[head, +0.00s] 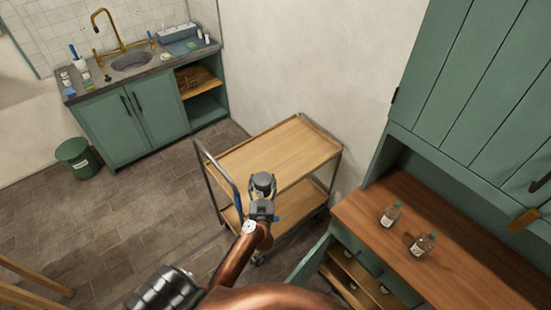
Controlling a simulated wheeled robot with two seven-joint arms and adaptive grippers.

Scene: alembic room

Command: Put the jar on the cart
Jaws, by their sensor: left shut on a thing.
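The cart (308,150) stands in the middle, with a light wooden top shelf, a lower shelf and a metal frame. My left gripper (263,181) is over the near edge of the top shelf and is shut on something. That is likely the jar, but the gripper hides most of it, and I cannot tell whether it touches the shelf. My right gripper is not in view.
Two small bottles with green caps, one nearer the back (390,214) and one nearer (423,243), stand on the brown wooden counter (460,270) at right. An open green door (308,262) hangs below it. The cart's top is otherwise bare. A sink cabinet (135,115) and green bin (77,158) stand at left.

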